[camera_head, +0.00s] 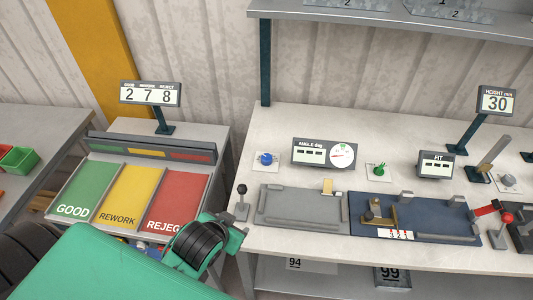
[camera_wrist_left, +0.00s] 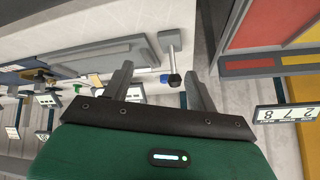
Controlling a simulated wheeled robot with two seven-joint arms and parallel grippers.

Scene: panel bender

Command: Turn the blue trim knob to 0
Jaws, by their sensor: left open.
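The blue trim knob (camera_head: 266,159) sits on a small white plate at the back left of the workbench, left of the angle display. In the left wrist view the blue knob (camera_wrist_left: 164,78) shows small, beyond the fingertips and beside a black ball. Its pointer and scale are too small to read. My left gripper (camera_head: 232,240) is at the bench's front left corner, below and left of the knob and apart from it. In the left wrist view its two fingers (camera_wrist_left: 162,84) are spread with nothing between them. My right gripper is not in view.
A lever with a black ball (camera_head: 242,189) stands between my left gripper and the knob. The angle display (camera_head: 323,154) and a green knob (camera_head: 380,170) are to the right. A grey plate (camera_head: 300,211) lies in front. The sorting table (camera_head: 133,198) is left.

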